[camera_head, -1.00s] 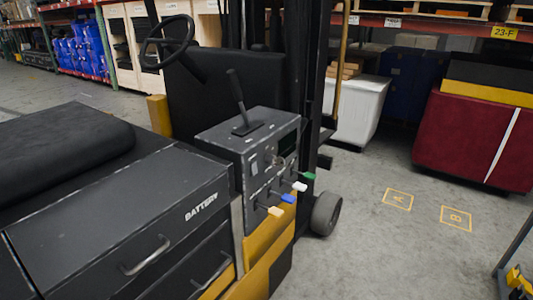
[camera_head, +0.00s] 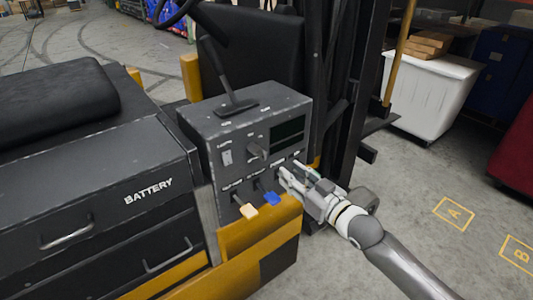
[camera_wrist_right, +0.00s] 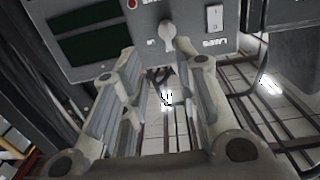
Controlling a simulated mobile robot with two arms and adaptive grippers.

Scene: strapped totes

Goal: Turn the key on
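The key (camera_head: 257,151) is a grey knob-like piece on the front of the dark control panel (camera_head: 232,165) of a forklift, between a white light switch (camera_head: 227,157) and a dark display (camera_head: 287,132). My right gripper (camera_head: 290,176) is just below and right of the key, in front of the levers, and hides some of them. In the right wrist view the key (camera_wrist_right: 171,38) shows at the top, beyond the fingers. The gripper (camera_wrist_right: 165,70) is open, with nothing between its fingers and a gap to the key. My left gripper is not in view.
A tall black lever (camera_head: 226,80) stands on top of the panel. The mast (camera_head: 345,90) rises right of it. Grey floor (camera_head: 400,190) is open to the right.

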